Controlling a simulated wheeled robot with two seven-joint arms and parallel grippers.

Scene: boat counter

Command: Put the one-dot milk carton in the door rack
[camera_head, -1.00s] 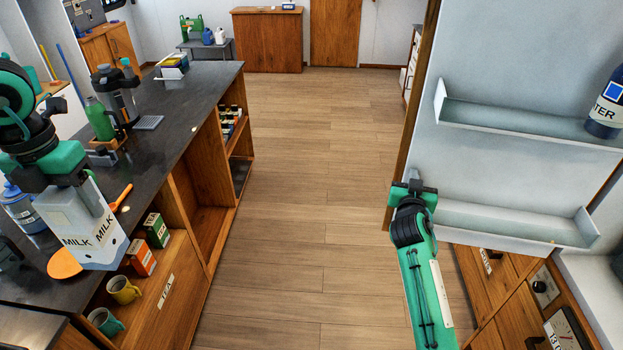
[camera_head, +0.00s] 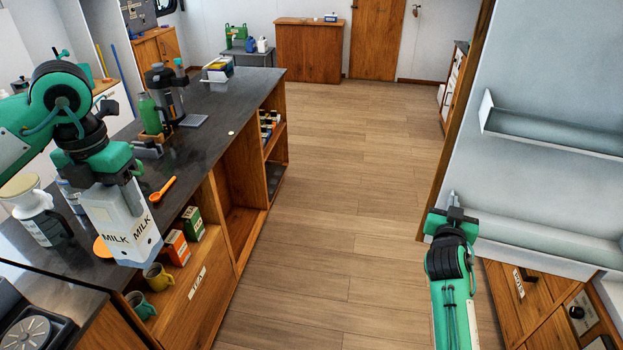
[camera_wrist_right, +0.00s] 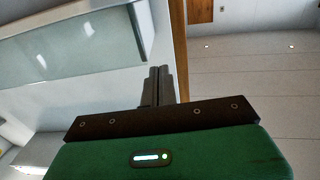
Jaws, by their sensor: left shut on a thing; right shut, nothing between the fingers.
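A white milk carton (camera_head: 122,228) with MILK printed on its sides hangs from my left gripper (camera_head: 112,184), which is shut on its top. The carton is over the counter's front edge at the left; I cannot make out its dots. The door rack is on the pale open door at the right, with an upper shelf (camera_head: 548,134) and a lower shelf (camera_head: 545,240). My right gripper (camera_head: 454,204) is shut and empty beside the lower shelf's left end. In the right wrist view its fingers (camera_wrist_right: 158,84) are closed together near the door's edge.
The dark counter (camera_head: 205,115) holds a green bottle (camera_head: 148,114), an orange spoon (camera_head: 163,189) and a white-and-grey jug (camera_head: 40,215). Tea boxes (camera_head: 176,248) and mugs (camera_head: 158,277) stand on a shelf below. The wood floor (camera_head: 335,190) between counter and door is clear.

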